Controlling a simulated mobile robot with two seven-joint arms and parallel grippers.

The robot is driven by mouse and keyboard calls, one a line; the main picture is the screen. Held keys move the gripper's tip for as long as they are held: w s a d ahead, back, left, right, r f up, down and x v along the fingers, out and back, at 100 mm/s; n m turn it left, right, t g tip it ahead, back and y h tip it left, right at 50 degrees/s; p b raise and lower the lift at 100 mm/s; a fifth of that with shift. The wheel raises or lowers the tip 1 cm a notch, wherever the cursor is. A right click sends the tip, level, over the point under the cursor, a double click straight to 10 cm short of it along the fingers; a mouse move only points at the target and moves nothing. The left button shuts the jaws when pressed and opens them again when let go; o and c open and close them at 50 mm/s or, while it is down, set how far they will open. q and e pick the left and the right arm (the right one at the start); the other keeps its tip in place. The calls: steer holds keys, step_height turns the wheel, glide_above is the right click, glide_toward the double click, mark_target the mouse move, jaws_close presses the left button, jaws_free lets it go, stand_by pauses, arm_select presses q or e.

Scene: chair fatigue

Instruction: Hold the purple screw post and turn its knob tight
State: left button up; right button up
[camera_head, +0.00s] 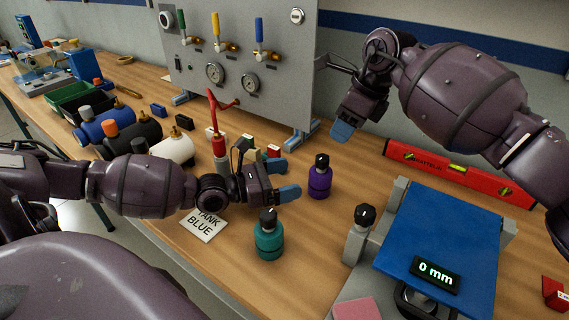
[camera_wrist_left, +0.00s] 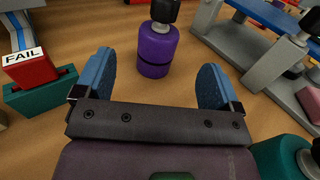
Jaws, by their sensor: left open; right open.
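The purple screw post (camera_head: 320,182) stands upright on the table, with a black knob (camera_head: 322,161) on top. In the left wrist view the purple post (camera_wrist_left: 157,48) stands ahead of the open fingers, between their lines, and its knob (camera_wrist_left: 165,10) is cut off by the top edge. My left gripper (camera_head: 286,179) is open and empty, low over the table just left of the post; it also shows in the left wrist view (camera_wrist_left: 155,80). My right gripper (camera_head: 343,130) hangs above and behind the post, apart from it; its fingers overlap in the head view.
A teal post (camera_head: 268,240) with a black knob stands in front of my left gripper. A blue-topped test stand (camera_head: 430,240) reading 0 mm is at the right. A grey gauge panel (camera_head: 240,60) stands behind. A red level (camera_head: 460,175) lies at the back right.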

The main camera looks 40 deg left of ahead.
mark_target(310, 178)
arm_select(q)
steer(key=shift+f, duration=0.85)
steer(key=x, duration=0.7)
steer(key=shift+w+d, duration=0.15)
steer(key=shift+w, duration=0.05)
